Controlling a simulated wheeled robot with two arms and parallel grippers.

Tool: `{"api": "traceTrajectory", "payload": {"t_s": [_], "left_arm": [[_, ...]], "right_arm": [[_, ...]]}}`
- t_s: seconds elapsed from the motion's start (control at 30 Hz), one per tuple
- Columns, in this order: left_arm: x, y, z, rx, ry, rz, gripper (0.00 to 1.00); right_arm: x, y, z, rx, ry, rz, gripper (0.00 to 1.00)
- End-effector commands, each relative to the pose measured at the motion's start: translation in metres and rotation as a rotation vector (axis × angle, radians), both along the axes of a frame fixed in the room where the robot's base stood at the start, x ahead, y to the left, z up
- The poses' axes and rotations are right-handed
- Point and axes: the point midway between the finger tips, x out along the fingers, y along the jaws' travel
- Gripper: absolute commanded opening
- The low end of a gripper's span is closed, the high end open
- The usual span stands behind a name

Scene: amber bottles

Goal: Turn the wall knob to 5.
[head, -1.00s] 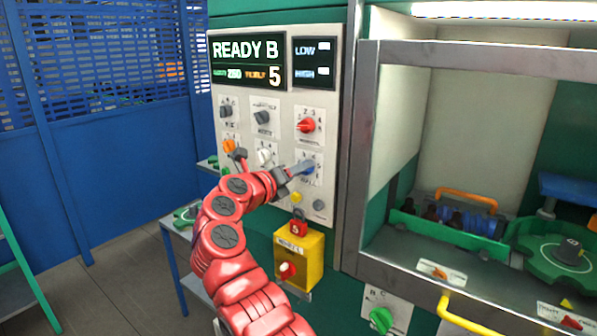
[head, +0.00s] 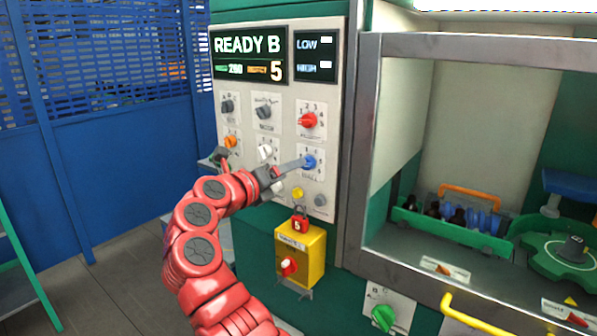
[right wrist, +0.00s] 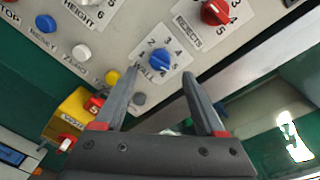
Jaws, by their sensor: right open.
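The wall knob is a blue knob (head: 309,162) low on the grey control panel, with small numbers around it. In the right wrist view the blue knob (right wrist: 158,57) has a label that seems to read WALL. Which number its mark points at is too small to tell. My right gripper (head: 290,165) comes from the left, close to the knob. In the right wrist view the gripper (right wrist: 161,73) is open, with the knob between and just beyond its fingertips. Contact cannot be told.
A red knob (head: 308,120) sits above the blue one, and a white knob (head: 265,152) to its left. A yellow button (head: 298,193) and grey button (head: 320,200) lie below. A yellow lock box (head: 300,255) juts out under the panel. A metal-framed cabinet (head: 368,150) stands right.

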Motion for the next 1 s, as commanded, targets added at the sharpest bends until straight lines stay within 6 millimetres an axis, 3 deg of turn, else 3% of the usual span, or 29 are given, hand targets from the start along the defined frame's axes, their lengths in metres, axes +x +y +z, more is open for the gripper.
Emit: {"api": "traceTrajectory", "payload": {"t_s": [0.2,0.43,0.63,1.0], "left_arm": [[0.0,0.0,-0.018,0.0,0.0,0.0,0.5],[0.0,0.0,-0.025,0.0,0.0,0.0,0.5],[0.0,0.0,-0.027,0.0,0.0,0.0,0.5],[0.0,0.0,-0.026,0.0,0.0,0.0,0.5]], "right_arm": [[-0.048,0.035,0.002,0.003,-0.002,0.003,0.72],[-0.084,0.06,0.008,0.0,0.0,0.001,0.72],[-0.096,0.068,0.01,-0.001,-0.001,0.001,0.72],[-0.094,0.061,0.005,-0.007,0.004,-0.017,0.72]]}}
